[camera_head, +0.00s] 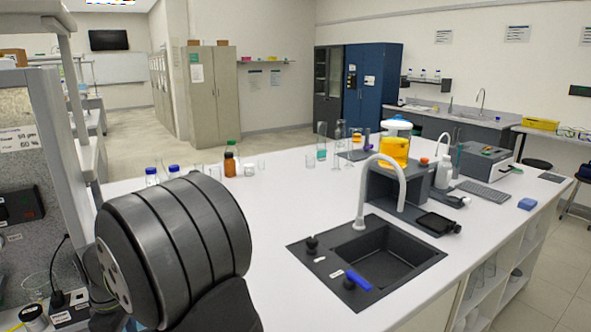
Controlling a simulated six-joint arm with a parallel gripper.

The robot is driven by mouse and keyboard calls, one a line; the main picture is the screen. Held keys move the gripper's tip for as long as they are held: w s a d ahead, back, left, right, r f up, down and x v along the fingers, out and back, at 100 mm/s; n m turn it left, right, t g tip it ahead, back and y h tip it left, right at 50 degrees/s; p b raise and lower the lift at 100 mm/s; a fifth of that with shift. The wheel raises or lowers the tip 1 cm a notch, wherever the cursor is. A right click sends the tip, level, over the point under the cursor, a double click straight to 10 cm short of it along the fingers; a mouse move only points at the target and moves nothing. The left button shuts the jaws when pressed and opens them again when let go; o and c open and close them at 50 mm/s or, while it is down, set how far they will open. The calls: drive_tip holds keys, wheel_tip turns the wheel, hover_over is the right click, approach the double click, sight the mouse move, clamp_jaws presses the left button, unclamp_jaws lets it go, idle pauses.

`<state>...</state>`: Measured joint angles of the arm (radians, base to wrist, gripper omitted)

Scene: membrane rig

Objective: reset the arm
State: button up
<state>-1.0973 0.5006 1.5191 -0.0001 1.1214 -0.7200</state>
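A large dark grey ribbed cylinder, a part of my own arm, fills the lower left of the head view. It hides part of the bench behind it. My gripper is not visible in this view, so I cannot see whether it holds anything. The white bench (275,205) stretches from the lower left toward the back right.
A black sink (375,258) with a white tap (366,190) and a blue handle is set into the bench. Beyond stand a vessel of orange liquid (394,150), a grey device (487,160) and a keyboard (484,190).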

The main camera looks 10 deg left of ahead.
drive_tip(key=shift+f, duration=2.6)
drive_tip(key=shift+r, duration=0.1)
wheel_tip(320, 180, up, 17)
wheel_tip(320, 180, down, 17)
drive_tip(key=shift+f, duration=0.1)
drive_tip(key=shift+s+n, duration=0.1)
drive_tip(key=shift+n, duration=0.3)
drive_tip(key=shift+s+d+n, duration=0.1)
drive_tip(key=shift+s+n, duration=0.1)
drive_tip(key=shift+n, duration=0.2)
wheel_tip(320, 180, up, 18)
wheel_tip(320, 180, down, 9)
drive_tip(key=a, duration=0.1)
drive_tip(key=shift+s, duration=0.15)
